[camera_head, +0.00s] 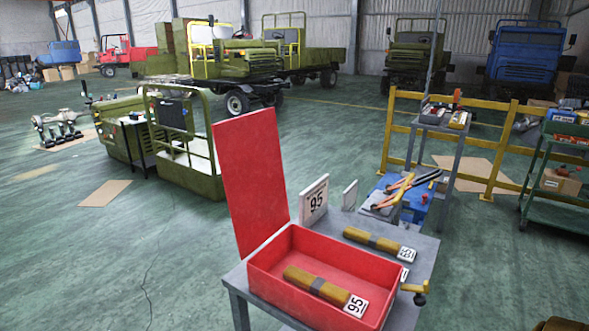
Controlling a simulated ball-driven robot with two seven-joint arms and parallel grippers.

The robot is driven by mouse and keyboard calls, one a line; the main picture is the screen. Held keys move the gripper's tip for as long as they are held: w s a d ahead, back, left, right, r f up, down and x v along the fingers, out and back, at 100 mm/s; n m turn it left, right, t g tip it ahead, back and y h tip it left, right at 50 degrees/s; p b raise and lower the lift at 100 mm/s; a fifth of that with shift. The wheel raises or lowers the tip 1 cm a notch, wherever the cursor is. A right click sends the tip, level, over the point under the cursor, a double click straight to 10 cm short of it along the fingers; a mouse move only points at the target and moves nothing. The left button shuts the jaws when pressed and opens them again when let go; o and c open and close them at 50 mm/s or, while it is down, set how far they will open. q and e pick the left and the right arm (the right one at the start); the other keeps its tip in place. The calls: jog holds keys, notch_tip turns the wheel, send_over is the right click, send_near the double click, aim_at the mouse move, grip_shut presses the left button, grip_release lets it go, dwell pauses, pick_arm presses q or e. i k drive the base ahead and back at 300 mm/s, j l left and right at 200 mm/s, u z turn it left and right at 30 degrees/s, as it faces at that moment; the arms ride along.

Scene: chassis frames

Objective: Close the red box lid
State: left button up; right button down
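A red box (325,297) stands on a grey table (421,262) at the lower middle of the head view. Its red lid (250,180) is open and stands up, tilted a little back, along the box's left side. Neither of my grippers shows in the head view.
A similar tagged bundle (379,242) lies on the table behind the box. A white 95 sign (314,200) and a smaller white plate (349,196) stand near the lid. A yellow-handled item (415,290) is at the table's right edge. Open floor lies left.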

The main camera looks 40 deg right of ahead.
aim_at(248, 146)
jog(key=i+j+z, duration=0.2)
jog(key=z, duration=0.3)
jog(key=i+j+z, duration=0.35)
jog(key=z, duration=0.15)
jog(key=i+j+z, duration=0.2)
jog(key=j+z, duration=0.3)
jog(key=i+j+z, duration=0.1)
jog(key=j+z, duration=0.85)
